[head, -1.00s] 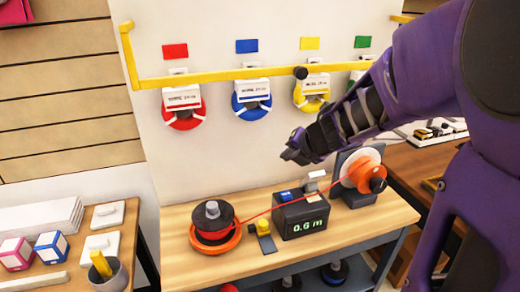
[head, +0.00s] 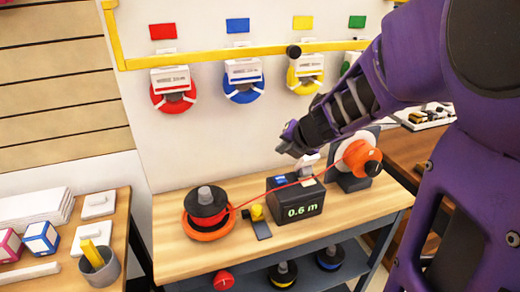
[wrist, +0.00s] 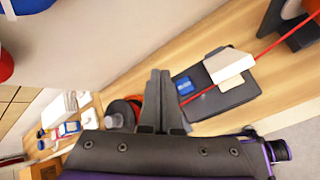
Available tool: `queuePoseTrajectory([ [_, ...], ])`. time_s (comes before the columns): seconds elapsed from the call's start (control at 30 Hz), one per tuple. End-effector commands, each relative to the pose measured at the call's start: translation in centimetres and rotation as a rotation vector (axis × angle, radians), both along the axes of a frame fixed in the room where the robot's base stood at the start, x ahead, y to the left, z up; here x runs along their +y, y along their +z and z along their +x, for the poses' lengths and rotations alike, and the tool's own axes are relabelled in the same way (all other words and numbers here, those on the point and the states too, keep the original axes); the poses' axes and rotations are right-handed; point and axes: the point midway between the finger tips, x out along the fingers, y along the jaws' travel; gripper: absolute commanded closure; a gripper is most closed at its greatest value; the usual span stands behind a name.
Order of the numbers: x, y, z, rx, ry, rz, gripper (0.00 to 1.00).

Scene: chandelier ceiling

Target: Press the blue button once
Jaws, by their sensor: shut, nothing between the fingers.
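The blue button (head: 280,179) sits on top of a black meter box (head: 298,210) whose green display reads 0.6 m. In the wrist view the blue button (wrist: 184,86) shows just right of my fingertips, on the dark box top (wrist: 232,92) beside a pale flap (wrist: 229,66). My gripper (head: 284,145) is shut and empty, above and behind the box in the head view, apart from the button. In the wrist view its fingers (wrist: 159,76) are together. A red line (head: 262,194) crosses the box, running between a red spool (head: 208,205) and an orange reel (head: 360,158).
A yellow-topped clamp (head: 258,214) stands left of the box on the wooden bench (head: 184,262). Several coloured rolls, including a blue one (head: 243,90), hang on the wall behind under a yellow rail (head: 200,58). A side table (head: 112,245) holds boxes and a cup.

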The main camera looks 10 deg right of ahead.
Motion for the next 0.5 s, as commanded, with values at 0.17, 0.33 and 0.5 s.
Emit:
queuePoseTrajectory([
  [0.17, 0.0, -3.0, 0.0, -0.001, 0.001, -0.002, 1.0],
  [0.33, 0.0, -5.1, 0.0, 0.001, 0.001, 0.0, 1.0],
  [0.5, 0.0, -6.4, 0.0, 0.0, 0.001, -0.001, 1.0],
])
